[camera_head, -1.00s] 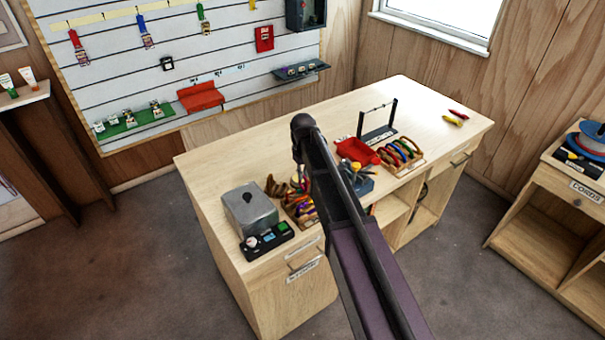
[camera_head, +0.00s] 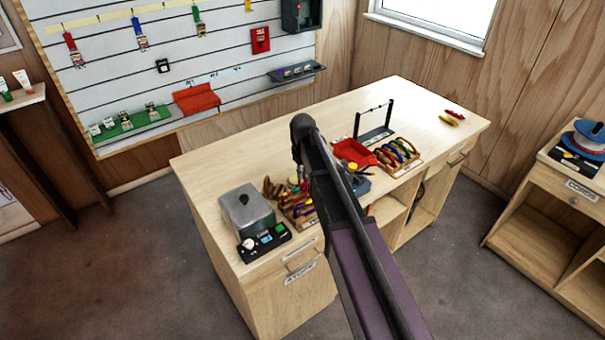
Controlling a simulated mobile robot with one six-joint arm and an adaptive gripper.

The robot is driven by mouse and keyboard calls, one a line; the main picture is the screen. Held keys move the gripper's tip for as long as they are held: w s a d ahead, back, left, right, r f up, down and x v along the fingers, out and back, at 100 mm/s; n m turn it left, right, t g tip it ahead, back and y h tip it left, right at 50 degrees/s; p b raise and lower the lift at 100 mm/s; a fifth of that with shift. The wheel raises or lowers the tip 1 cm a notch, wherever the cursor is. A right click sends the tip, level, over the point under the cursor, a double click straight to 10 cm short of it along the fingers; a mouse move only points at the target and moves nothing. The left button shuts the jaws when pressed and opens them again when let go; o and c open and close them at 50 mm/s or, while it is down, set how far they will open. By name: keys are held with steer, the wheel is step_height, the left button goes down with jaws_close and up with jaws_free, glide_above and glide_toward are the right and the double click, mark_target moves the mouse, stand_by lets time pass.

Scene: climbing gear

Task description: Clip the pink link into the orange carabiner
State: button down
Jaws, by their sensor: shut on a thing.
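My arm (camera_head: 350,230) reaches from the lower right up over the workbench, and its elbow stands above the bench. My gripper is hidden behind the arm, so I cannot see its jaws or what they hold. A wooden rack of several coloured carabiners (camera_head: 397,153) stands on the bench right of my arm; which one is orange is too small to tell surely. I cannot make out a pink link. A small red piece (camera_head: 455,113) and a yellow piece (camera_head: 449,121) lie apart at the far right of the bench top.
A grey box (camera_head: 246,210) and a black tray (camera_head: 265,241) stand at the bench's near left. A red tray (camera_head: 354,151) and a dark upright frame (camera_head: 376,125) stand beside the rack. The bench top (camera_head: 240,150) is clear at the back left.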

steer(key=shift+w+d+f, duration=0.1)
steer(key=shift+w+d, duration=0.5)
steer(key=shift+d, duration=0.35)
stand_by(1.6)
steer(key=c, duration=0.7)
jaws_free()
steer(key=shift+o, duration=0.2)
steer(key=shift+o, duration=1.1)
steer(key=shift+r, duration=0.35)
steer(key=shift+w+d, duration=0.1)
steer(key=shift+d, duration=0.05)
steer(key=shift+w+d, duration=0.5)
steer(key=shift+d, duration=0.3)
steer(key=shift+w+d, duration=0.5)
steer(key=shift+d, duration=0.25)
